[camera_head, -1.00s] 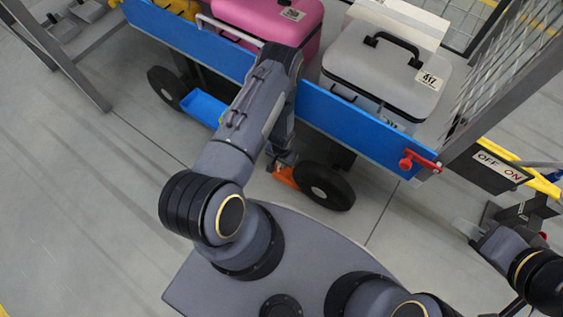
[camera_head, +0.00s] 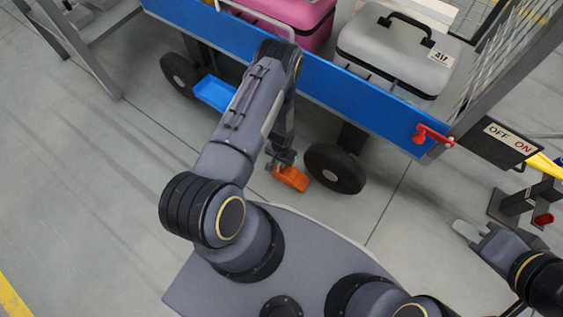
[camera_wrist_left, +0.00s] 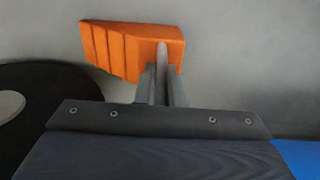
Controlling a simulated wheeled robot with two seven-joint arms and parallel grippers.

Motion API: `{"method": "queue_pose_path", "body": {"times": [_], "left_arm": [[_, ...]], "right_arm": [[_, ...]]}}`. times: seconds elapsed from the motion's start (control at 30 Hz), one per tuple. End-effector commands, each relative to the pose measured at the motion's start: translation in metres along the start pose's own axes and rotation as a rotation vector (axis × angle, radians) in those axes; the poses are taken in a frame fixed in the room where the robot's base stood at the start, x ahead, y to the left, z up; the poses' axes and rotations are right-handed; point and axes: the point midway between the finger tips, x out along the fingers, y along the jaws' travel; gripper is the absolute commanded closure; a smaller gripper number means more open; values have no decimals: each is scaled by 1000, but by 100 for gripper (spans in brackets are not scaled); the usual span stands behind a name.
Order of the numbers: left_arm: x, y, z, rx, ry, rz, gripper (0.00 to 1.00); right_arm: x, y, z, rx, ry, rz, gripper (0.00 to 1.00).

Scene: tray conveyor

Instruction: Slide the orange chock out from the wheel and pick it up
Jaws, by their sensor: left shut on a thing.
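The orange chock (camera_head: 291,178) is a ribbed wedge beside the black wheel (camera_head: 334,169) of the blue cart. A narrow strip of floor shows between chock and wheel in the head view. My left gripper (camera_head: 276,163) is shut on the chock's end away from the wheel. In the left wrist view the chock (camera_wrist_left: 125,48) sticks out from the fingers (camera_wrist_left: 160,72), its sloping ribbed side toward the wheel (camera_wrist_left: 45,95). I cannot tell whether it touches the floor. My right gripper (camera_head: 466,233) is at the right, away from the chock; its jaw gap is unclear.
The blue cart (camera_head: 375,103) carries a grey case (camera_head: 395,62) and a pink case (camera_head: 290,18). Floor left of the chock is clear.

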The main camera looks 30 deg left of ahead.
Motion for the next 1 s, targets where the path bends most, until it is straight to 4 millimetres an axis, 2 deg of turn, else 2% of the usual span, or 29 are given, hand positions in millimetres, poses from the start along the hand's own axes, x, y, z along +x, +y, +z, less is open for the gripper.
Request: {"method": "queue_pose_path", "body": {"times": [0.33,0.37,0.53,0.83,1.0], "left_arm": [[0,0,0,1,-1,0,100],[0,0,0,1,-1,0,88],[0,0,0,1,0,0,66],[-4,0,-1,1,1,0,66],[-28,0,-1,1,2,0,66]], "right_arm": [[0,0,0,0,0,0,70],[0,0,0,0,0,0,70],[0,0,0,0,0,0,70],[-1,0,-1,0,0,0,70],[-11,-5,-6,0,0,0,70]]}}
